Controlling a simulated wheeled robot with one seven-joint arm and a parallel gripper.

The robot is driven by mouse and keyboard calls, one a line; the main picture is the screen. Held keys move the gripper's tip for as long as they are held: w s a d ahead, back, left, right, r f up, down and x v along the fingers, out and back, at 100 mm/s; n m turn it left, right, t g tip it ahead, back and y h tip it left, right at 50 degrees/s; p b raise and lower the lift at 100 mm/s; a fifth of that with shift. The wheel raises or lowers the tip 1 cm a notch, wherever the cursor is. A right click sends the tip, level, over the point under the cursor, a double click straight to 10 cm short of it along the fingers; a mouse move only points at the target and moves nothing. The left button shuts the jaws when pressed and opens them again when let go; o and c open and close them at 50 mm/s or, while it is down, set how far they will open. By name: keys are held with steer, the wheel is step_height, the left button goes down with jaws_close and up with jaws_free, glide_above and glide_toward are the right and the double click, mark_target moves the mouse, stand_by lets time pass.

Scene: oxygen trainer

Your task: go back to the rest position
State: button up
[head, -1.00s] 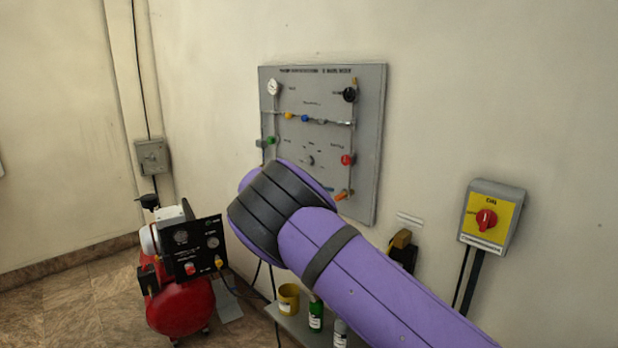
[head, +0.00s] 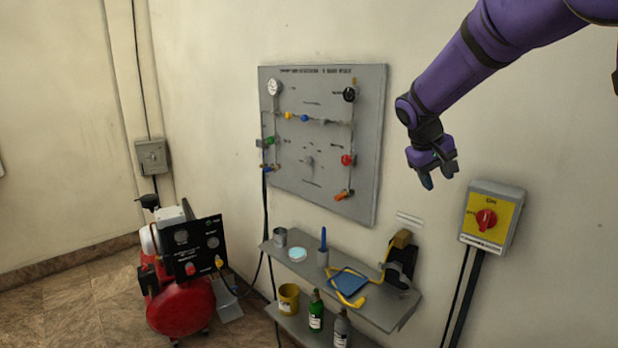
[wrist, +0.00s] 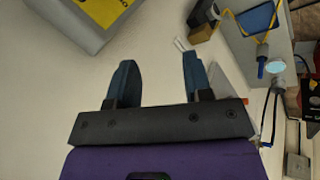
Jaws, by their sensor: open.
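My gripper (head: 438,180) hangs at the end of my purple arm, in front of the bare wall to the right of the grey wall panel (head: 232,0) in the head view. The panel's face (head: 330,175) carries gauges, valves and pipes and is in full view. My gripper is above and to the left of the yellow switch box (head: 490,215). In the wrist view my two dark blue fingers (wrist: 158,80) stand apart with nothing between them but pale wall. The gripper is open and empty.
A grey shelf (head: 385,312) below the panel holds a blue tray, cups and a yellow-strapped item. Bottles and a yellow cup stand on a lower shelf. A red compressor (head: 180,305) stands on the floor at left. The floor at far left is clear.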

steer(key=s+d+r+m+t+y, duration=0.1)
steer(key=s+d+r+y, duration=0.15)
steer(key=s, duration=0.75)
steer(key=s+d+r+y, duration=0.15)
steer(key=s+r, duration=0.25)
steer(key=s, duration=0.7)
steer(key=s+a+f+m+t+y, duration=0.1)
steer(key=s+a+f+t, duration=0.1)
steer(key=s, duration=1.3)
steer(key=shift+s+a, duration=0.2)
steer(key=shift+a, duration=0.3)
